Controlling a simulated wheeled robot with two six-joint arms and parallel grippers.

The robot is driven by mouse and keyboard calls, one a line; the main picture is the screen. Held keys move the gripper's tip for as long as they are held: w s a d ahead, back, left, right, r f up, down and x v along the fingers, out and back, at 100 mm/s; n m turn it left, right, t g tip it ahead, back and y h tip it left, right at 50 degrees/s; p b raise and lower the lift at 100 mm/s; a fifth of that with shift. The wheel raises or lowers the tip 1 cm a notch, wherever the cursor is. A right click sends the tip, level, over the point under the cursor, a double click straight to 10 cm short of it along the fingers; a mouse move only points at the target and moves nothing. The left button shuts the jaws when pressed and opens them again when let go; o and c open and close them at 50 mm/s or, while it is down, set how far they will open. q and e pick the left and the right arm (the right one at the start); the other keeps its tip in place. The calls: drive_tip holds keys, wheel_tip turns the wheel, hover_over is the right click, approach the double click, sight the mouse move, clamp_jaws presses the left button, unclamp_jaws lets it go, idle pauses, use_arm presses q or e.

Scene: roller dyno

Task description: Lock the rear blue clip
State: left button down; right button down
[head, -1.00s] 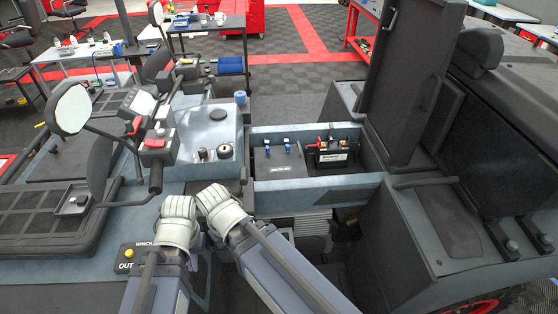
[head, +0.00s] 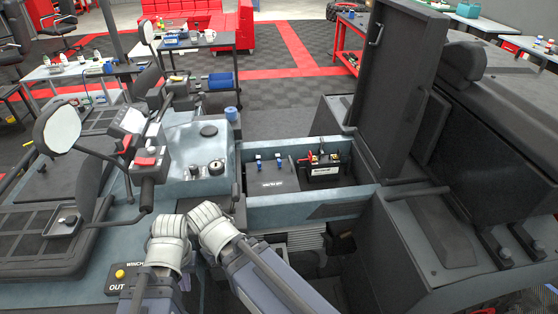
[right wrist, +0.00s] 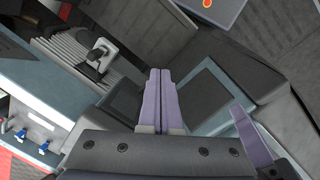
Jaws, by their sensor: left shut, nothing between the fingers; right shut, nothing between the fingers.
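Two small blue clips stand on a dark lidded box in an open bay in the head view: a left one (head: 258,161) and a right one (head: 279,157). I cannot tell which is the rear one or whether either is locked. Blue clips also show at the lower left of the right wrist view (right wrist: 44,146). My left gripper (head: 169,227) and right gripper (head: 207,216) are side by side, left of and nearer than the bay, apart from the clips. The right gripper's purple fingers (right wrist: 160,98) are together and empty. The left is shut; its fingertips are hard to make out.
A black battery (head: 323,170) with a red terminal sits right of the box. A tall raised dark panel (head: 385,100) stands right of the bay. A handlebar mirror (head: 65,120) and controls (head: 148,162) rise at left. The bay's near wall (head: 300,195) is between my grippers and the clips.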

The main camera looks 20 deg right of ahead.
drive_tip(key=w+d+f+m+t+y+b, duration=0.2)
drive_tip(key=w+d+f+m+b, duration=0.35)
drive_tip(key=w+d, duration=0.45)
drive_tip(key=w+d+r+m+t, duration=0.1)
drive_tip(key=w+d+m+t, duration=0.1)
drive_tip(key=w+d+m, duration=0.2)
drive_tip(key=w+d+r+m+t, duration=0.1)
drive_tip(key=w+d+m, duration=0.3)
drive_tip(key=w+d, duration=0.3)
drive_tip(key=w+d+r+m+t, duration=0.1)
drive_tip(key=w+d+m+t, duration=0.1)
drive_tip(key=w+d+m, duration=0.2)
drive_tip(key=shift+w+d+r+t+b, duration=0.3)
drive_tip(key=shift+w+d+b, duration=0.05)
drive_tip(key=shift+w+d, duration=0.4)
drive_tip(key=w+d+r+m+t+h, duration=0.1)
drive_tip(key=w+d+r+m+t, duration=0.1)
drive_tip(key=d, duration=0.6)
drive_tip(key=shift+w+r+m, duration=0.2)
drive_tip(key=shift+w+m, duration=0.45)
drive_tip(key=shift+m, duration=0.6)
